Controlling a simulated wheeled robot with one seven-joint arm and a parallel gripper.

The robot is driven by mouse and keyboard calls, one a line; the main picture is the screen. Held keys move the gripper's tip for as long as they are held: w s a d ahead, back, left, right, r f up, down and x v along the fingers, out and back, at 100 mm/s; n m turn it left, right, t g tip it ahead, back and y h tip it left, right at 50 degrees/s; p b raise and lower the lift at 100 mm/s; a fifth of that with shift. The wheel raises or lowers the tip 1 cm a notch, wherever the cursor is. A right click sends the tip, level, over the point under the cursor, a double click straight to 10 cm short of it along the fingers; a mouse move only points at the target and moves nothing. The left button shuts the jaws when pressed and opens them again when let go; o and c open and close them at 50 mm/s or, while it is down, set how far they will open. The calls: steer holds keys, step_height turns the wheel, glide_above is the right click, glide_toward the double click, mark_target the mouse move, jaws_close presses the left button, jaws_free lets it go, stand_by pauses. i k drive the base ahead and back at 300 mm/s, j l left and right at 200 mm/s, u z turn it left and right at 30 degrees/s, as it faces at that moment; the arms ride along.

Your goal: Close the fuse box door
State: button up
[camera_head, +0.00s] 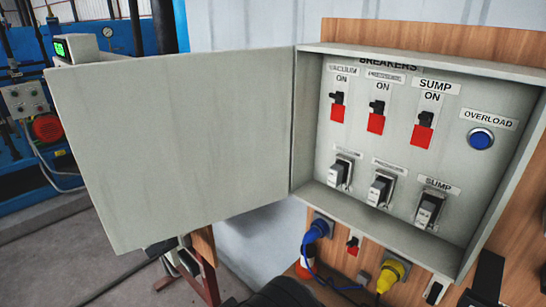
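The fuse box (312,130) is a grey metal cabinet on a wooden board at the right. Its door (175,145) is a flat grey panel, hinged on the box's left edge. The door stands wide open, swung out to the left, and its inner face shows. Inside the box are breakers with red parts (376,123), a row of switches below them (381,187) and a blue overload button (481,139). I cannot make out my gripper or its fingers. A dark rounded shape at the bottom middle may be part of my arm.
Below the box are a blue plug (318,230), a yellow plug (391,274) and a small red switch (352,245). Blue machinery with a red round part (47,128) stands at the left. Dark parts and a reddish stand (204,262) show below the door.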

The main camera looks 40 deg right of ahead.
mark_target(163, 148)
steer(key=z, duration=1.4)
steer(key=j+z, duration=0.4)
steer(key=j, duration=0.25)
steer(key=j+z, duration=0.25)
steer(key=j, duration=0.2)
steer(key=j+z, duration=0.3)
steer(key=j, duration=0.15)
steer(key=k+j+z, duration=0.1)
steer(key=j+z, duration=0.15)
steer(key=j, duration=0.2)
steer(key=k+j+z, duration=0.1)
steer(key=j+z, duration=0.15)
steer(key=j, duration=0.2)
steer(key=k+j+z, duration=0.15)
steer(key=j+z, duration=0.3)
steer(key=j, duration=0.15)
steer(key=k+j+z, duration=0.15)
steer(key=j, duration=0.15)
steer(key=k+j+u, duration=0.1)
steer(key=u, duration=0.4)
steer(key=j+u, duration=0.1)
steer(key=u, duration=0.4)
steer(key=k+j+u, duration=0.1)
steer(key=u, duration=0.4)
steer(key=j+u, duration=0.25)
steer(key=u, duration=0.25)
